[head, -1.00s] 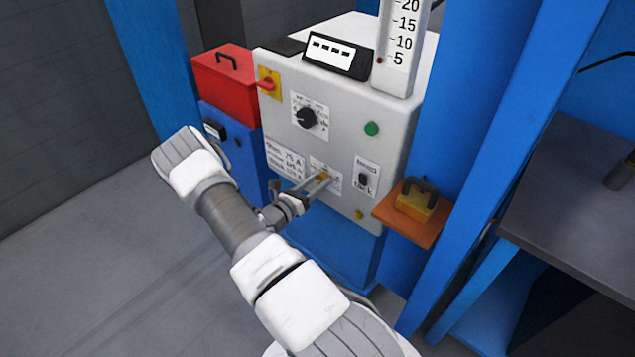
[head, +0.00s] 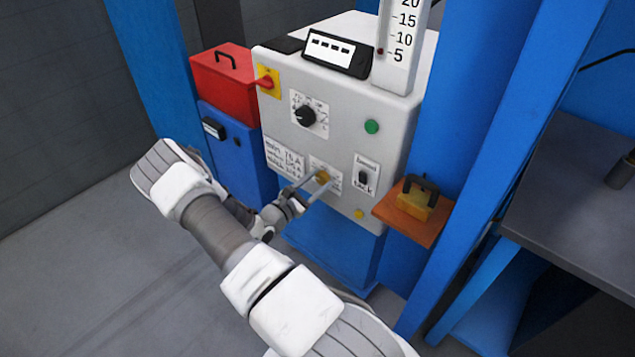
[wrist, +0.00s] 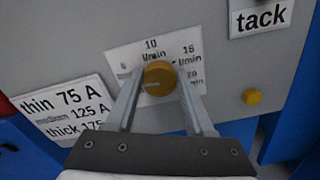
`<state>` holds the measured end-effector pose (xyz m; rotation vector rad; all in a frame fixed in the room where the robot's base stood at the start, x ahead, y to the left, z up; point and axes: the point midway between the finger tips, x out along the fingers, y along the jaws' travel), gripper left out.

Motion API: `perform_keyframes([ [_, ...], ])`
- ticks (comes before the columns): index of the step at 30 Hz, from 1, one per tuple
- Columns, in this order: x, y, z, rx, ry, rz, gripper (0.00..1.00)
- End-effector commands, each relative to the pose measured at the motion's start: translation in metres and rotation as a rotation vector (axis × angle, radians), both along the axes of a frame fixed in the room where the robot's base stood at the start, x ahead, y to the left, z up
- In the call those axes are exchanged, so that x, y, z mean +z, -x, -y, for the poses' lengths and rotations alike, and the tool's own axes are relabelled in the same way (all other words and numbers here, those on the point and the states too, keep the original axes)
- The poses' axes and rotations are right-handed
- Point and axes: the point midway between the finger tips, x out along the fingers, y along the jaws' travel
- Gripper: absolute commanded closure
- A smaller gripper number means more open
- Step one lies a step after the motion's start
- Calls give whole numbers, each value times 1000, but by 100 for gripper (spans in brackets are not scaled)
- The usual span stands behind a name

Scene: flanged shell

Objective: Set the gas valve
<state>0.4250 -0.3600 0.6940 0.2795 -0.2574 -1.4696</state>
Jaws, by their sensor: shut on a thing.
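The gas valve (wrist: 159,78) is a round yellow-brown knob on the lower front of the grey machine. A white label (wrist: 128,52) with flow marks such as 10, 16 and 20 l/min lies behind it. My gripper (wrist: 160,90) has one finger on each side of the knob and is shut on it. In the head view the gas valve (head: 322,176) shows between the fingertips of my gripper (head: 318,182). A thin line shows on the knob's face in the wrist view, but the exact mark it points to is hard to tell.
The grey machine (head: 340,105) also carries a black dial (head: 306,117), a green button (head: 372,127), a red switch (head: 266,83) and a black tack switch (head: 363,177). A small wooden shelf (head: 385,214) sticks out at the right. A blue post stands beside it.

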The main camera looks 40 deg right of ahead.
Motion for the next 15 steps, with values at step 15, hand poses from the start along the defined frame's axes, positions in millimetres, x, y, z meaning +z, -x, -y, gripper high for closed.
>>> perform_keyframes([
  [15,-2,1,-1,2,-43,485,100],
])
